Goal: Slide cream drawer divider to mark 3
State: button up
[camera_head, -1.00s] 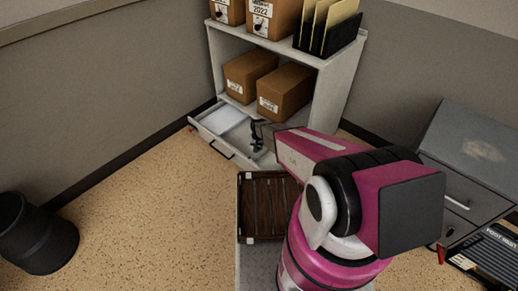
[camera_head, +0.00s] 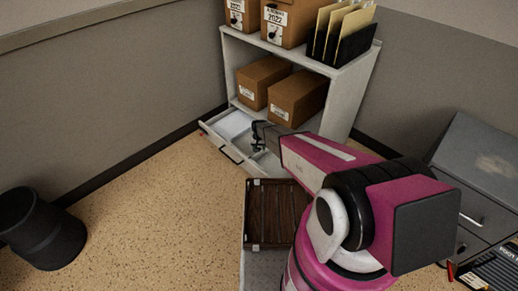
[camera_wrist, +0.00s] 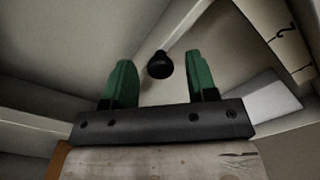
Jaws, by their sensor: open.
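The low drawer (camera_head: 229,154) of the shelf unit is pulled out. My gripper (camera_head: 258,147) is over its right part, pointing down. In the wrist view my gripper (camera_wrist: 160,82) is open, with green fingertips on either side of a dark round knob (camera_wrist: 160,65). The knob stands between the fingers with visible gaps; I cannot tell its exact depth. Pale cream surfaces surround it, and the divider's outline is hard to separate from the drawer's. Small black marks (camera_wrist: 286,35) show on a pale edge at the upper right; I cannot read which is 3.
A white sheet (camera_head: 233,125) lies in the drawer's left part. Brown boxes (camera_head: 298,98) stand on the shelf above. A dark slatted tray (camera_head: 274,212) is in front of the drawer. A black bin (camera_head: 42,228) stands at left; a grey cabinet (camera_head: 478,170) is at right.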

jog(key=shift+r, duration=0.1)
notch_tip(320, 180, up, 11)
jog(key=shift+f, duration=0.2)
dwell(0.4)
jog(key=s+d+r, duration=1)
jog(key=s+r, duration=0.3)
jog(key=r, duration=0.1)
jog(key=s+d+r, duration=0.9)
jog(key=s+r, duration=0.4)
jog(key=r, duration=0.1)
jog(key=shift+s+d, duration=0.3)
jog(key=shift+d, duration=0.1)
jog(key=shift+f, duration=0.1)
jog(key=shift+c, duration=0.3)
